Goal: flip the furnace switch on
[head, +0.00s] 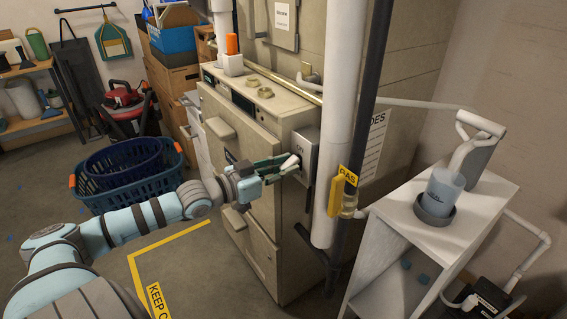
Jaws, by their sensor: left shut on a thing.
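The furnace (250,186) is a beige cabinet in the middle of the head view. A light grey switch box (306,150) is fixed at its right side, with small dark lettering. My left arm comes in from the left across the furnace front. My left gripper (291,164) is at the face of the switch box, shut on the furnace switch. Its fingers cover the switch, so I cannot tell whether it is up or down. My right gripper is not in view.
A white vertical pipe (340,110) and a dark pipe (372,80) with a yellow gas tag (342,190) stand just right of the switch box. A white stand (440,228) holds a blue cup (441,190). Blue baskets (125,175) sit on the floor at left.

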